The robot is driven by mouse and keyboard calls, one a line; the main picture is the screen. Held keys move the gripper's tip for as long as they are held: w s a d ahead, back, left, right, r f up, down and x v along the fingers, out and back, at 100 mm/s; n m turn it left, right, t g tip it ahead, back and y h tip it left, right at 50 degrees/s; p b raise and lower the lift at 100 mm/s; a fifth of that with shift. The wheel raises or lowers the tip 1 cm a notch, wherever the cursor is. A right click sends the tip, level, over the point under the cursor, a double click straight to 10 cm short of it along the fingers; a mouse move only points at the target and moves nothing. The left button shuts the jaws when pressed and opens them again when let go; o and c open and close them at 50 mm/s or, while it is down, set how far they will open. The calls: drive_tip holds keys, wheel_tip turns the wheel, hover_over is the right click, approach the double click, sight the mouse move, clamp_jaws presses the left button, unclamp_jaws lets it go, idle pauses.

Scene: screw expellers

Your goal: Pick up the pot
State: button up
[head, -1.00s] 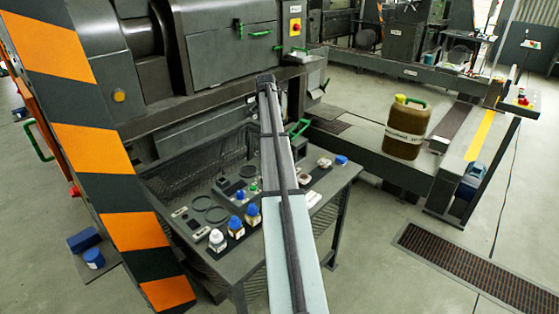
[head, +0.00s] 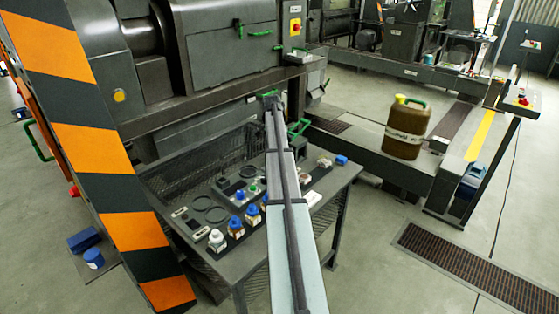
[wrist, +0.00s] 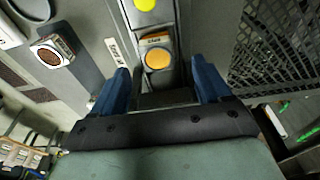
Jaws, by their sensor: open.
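A small container with a round orange-yellow top (wrist: 158,59) and an orange label shows in the wrist view, ahead of my gripper and between its blue fingers; it may be the pot. My gripper (wrist: 160,72) is open. The fingers look apart from the container, and the gap in depth is hard to judge. A square white container with a brown top (wrist: 52,50) lies to the left. In the head view my arm hides my fingers and part of the table.
A black mesh (wrist: 285,45) stands close on the right in the wrist view. A brown canister (head: 406,130) stands on the bench to the right.

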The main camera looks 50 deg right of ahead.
drive_tip(key=f, duration=0.4)
drive_tip(key=shift+s+d+f, duration=0.15)
drive_tip(key=shift+d+f, duration=0.25)
drive_tip(key=shift+c, duration=0.2)
drive_tip(key=c, duration=1.1)
